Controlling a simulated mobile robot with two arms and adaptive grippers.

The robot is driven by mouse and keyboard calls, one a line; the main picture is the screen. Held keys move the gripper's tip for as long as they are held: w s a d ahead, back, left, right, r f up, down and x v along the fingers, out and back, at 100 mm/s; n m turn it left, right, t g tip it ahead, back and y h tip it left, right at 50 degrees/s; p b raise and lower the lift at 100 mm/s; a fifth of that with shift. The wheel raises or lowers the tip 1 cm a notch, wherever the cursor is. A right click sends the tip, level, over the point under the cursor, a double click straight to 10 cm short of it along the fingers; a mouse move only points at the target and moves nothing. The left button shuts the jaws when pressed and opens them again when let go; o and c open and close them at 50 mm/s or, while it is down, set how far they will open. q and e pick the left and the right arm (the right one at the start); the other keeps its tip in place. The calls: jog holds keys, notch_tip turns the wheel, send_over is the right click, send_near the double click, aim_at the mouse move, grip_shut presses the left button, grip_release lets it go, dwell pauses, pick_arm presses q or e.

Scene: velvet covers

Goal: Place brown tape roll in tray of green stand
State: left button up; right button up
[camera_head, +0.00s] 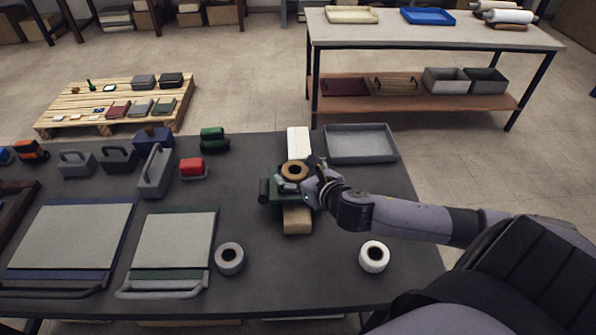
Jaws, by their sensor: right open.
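The brown tape roll (285,169) lies nearly flat at the top of the green stand (279,199), near the far side of the dark table. I cannot tell exactly how it rests in the stand's tray, as my gripper covers part of it. My right gripper (309,180) comes in from the right and is open, close beside the roll's right edge. It also hides the right part of the stand. My left gripper is not in view.
A grey tray (361,155) is at back right.

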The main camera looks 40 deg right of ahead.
jog(key=shift+r, duration=0.2)
jog(key=v, duration=1.2)
jog(key=shift+f, duration=0.1)
jog(key=shift+c, duration=0.6)
dwell(0.5)
